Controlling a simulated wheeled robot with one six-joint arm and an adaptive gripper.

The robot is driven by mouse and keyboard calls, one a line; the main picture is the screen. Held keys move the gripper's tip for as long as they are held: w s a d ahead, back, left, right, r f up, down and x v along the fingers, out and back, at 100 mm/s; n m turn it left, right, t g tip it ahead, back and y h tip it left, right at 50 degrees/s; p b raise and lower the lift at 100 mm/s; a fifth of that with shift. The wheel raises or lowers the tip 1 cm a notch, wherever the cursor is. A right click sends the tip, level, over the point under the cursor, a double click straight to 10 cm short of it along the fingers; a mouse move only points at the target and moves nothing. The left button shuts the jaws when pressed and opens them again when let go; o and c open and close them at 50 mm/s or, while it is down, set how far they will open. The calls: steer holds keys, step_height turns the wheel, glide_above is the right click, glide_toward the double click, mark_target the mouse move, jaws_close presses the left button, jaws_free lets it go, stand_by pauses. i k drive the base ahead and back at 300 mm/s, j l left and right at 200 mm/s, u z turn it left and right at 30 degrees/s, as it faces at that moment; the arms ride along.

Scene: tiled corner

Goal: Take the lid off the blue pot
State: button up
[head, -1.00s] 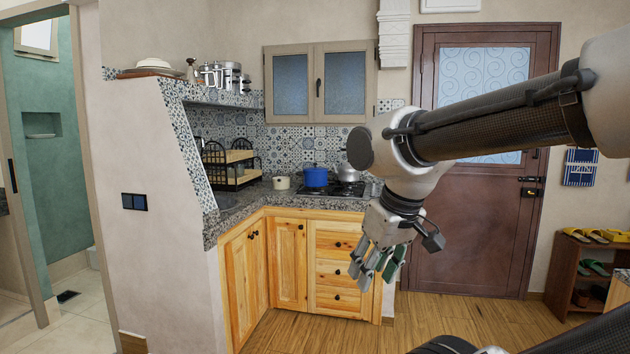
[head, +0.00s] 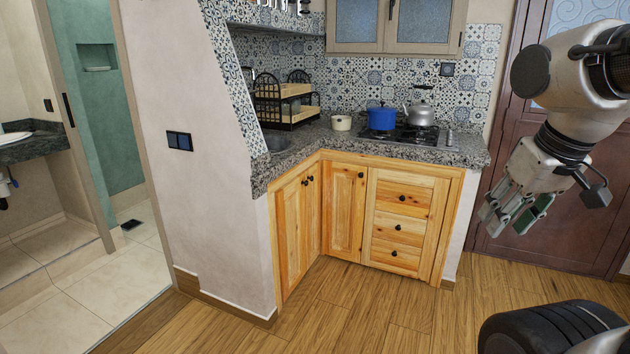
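The blue pot (head: 381,119) stands on the left part of the dark stove top, set in the stone counter at the back. Its blue lid (head: 381,106) is on top of it. My gripper (head: 510,221) hangs in the air at the right, pointing down and left, well apart from the pot and nearer to me. Its fingers look spread, with nothing seen between them.
A grey kettle (head: 420,112) stands right of the pot, and a small cream pot (head: 341,122) stands left of it. A black two-tier rack (head: 285,106) is farther left. Wooden cabinets (head: 400,220) front the counter. The wooden floor (head: 330,310) before them is clear.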

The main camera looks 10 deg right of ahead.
mark_target(382, 109)
steer(key=i+l+z, duration=0.1)
steer(key=i+z, duration=0.4)
steer(key=i, duration=1.6)
steer(key=i+u, duration=0.2)
steer(key=i, duration=0.35)
steer(key=i+l+u, duration=0.2)
steer(key=i, duration=0.3)
steer(key=i+l+u, duration=0.2)
steer(key=i, duration=0.3)
